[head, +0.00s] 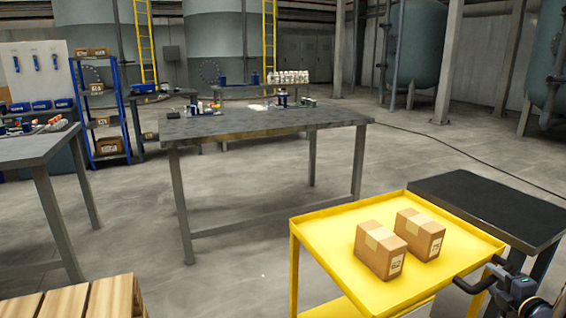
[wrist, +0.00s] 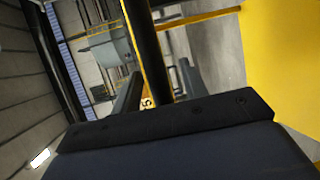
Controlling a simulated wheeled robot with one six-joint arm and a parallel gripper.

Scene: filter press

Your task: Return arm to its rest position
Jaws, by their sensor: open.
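My gripper (wrist: 157,88) shows in the wrist view as two dark fingers standing apart, open, with nothing shut between them. A black bar (wrist: 147,40) runs up the wrist view between or beyond the fingers; I cannot tell whether it touches them. In the head view the end of my arm (head: 510,285) is at the lower right, low beside the right front edge of the yellow cart (head: 320,235). The dark parts there overlap, so finger detail is hard to see.
Two cardboard boxes (head: 380,250) (head: 420,234) stand on the cart. A black-topped table (head: 490,205) stands close behind its right side. A grey workbench (head: 260,122) is further back. A wooden pallet (head: 75,300) lies at lower left. Floor between bench and cart is clear.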

